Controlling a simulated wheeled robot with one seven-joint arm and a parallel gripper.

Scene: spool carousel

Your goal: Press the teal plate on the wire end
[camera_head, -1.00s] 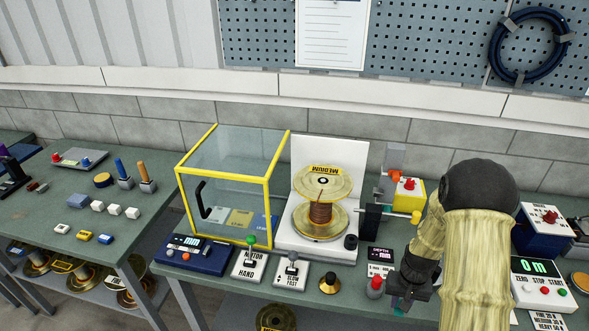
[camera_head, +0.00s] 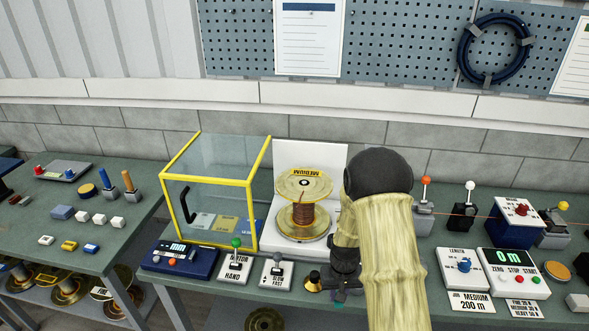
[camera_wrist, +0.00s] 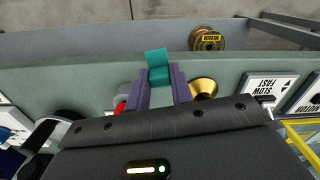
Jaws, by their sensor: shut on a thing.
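My gripper (camera_wrist: 163,82) is shut on a teal plate (camera_wrist: 157,66) in the wrist view. The plate sticks out beyond the fingertips, over the bench's front edge strip. In the head view my gripper (camera_head: 338,292) is low at the front of the bench, right of a brass knob (camera_head: 313,281), with only a sliver of teal showing. A copper-wound spool (camera_head: 303,210) labelled MEDIUM stands on a white stand behind it. A thin reddish wire (camera_head: 447,214) runs across the right part of the bench. I cannot make out the wire end; my arm hides part of the bench.
A yellow-framed clear box (camera_head: 215,190) stands left of the spool. In the wrist view a red button (camera_wrist: 121,106) is left of the fingers and the brass knob (camera_wrist: 204,88) right. A metre counter (camera_head: 514,270) and a blue box (camera_head: 510,225) stand at the right.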

